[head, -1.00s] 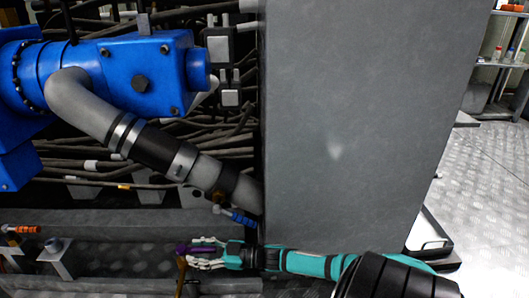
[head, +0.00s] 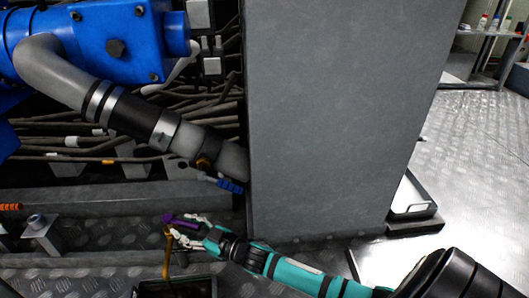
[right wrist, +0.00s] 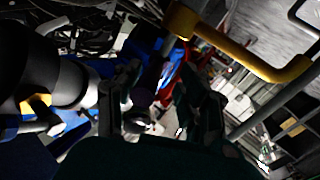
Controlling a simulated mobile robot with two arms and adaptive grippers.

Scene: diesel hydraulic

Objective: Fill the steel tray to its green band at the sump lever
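The sump lever, with a purple handle (head: 180,219), stands at the low front of the machine, by a brown-yellow bent pipe (head: 167,258). My right gripper (head: 187,231) reaches it from the right. Its fingers are apart, one on each side of the handle; contact is unclear. In the right wrist view, the purple handle (right wrist: 149,84) shows dark between the spread fingers (right wrist: 158,105), and the yellow pipe (right wrist: 242,47) passes above. A dark tray (head: 205,289) with a thin pale rim is cut off at the bottom edge, below the pipe. Its green band and fill level cannot be seen. My left gripper is not in view.
A blue-handled lever (head: 230,185) sits on the grey hose above my right gripper. An orange-handled one (head: 10,206) is at the left edge. A tall grey panel (head: 330,120) stands behind my right arm. A pale open box (head: 413,208) lies on the floor at right.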

